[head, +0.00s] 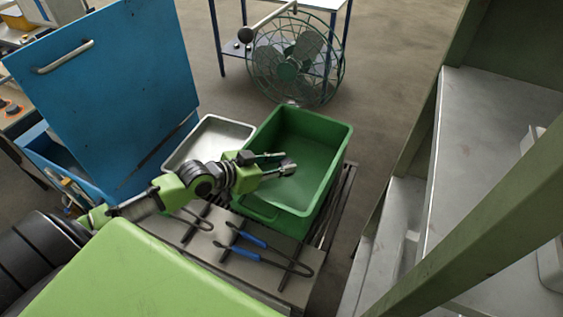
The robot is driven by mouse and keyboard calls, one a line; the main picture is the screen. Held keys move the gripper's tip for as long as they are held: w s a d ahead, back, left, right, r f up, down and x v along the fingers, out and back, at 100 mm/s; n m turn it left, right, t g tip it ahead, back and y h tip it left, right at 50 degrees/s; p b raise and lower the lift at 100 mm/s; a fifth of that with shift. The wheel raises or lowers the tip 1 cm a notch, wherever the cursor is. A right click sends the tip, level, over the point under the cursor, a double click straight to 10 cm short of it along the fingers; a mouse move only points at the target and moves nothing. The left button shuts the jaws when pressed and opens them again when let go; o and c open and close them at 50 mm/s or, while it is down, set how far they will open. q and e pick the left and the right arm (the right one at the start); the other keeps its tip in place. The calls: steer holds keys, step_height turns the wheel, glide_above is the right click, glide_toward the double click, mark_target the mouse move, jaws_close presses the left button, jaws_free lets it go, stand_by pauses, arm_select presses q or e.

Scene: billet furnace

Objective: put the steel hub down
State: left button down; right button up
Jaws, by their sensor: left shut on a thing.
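The steel hub (288,168) is a small grey metal piece at the tip of my left gripper (277,163). The gripper is shut on it. The hub shows over the inside of the green bin (334,160), near the bin's left side. I cannot tell how high it is above the bin floor, or whether it touches anything. Part of the hub is hidden by the fingers. My right gripper is not in view.
A white tray (183,150) stands left of the bin. Blue-handled tongs (247,240) lie on the bench (215,262) in front. A blue cabinet (110,100) is at left, a green fan (290,70) behind, and a grey shelf (480,130) at right.

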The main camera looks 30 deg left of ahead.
arm_select(q)
steer(key=shift+w+f, duration=0.1)
steer(key=shift+f, duration=0.05)
steer(key=c, duration=1.7)
jaws_free()
steer(key=shift+r+p, duration=0.4)
steer(key=shift+r, duration=0.2)
steer(key=shift+s+a, duration=0.2)
steer(key=shift+s, duration=0.2)
steer(key=shift+v, duration=5.65)
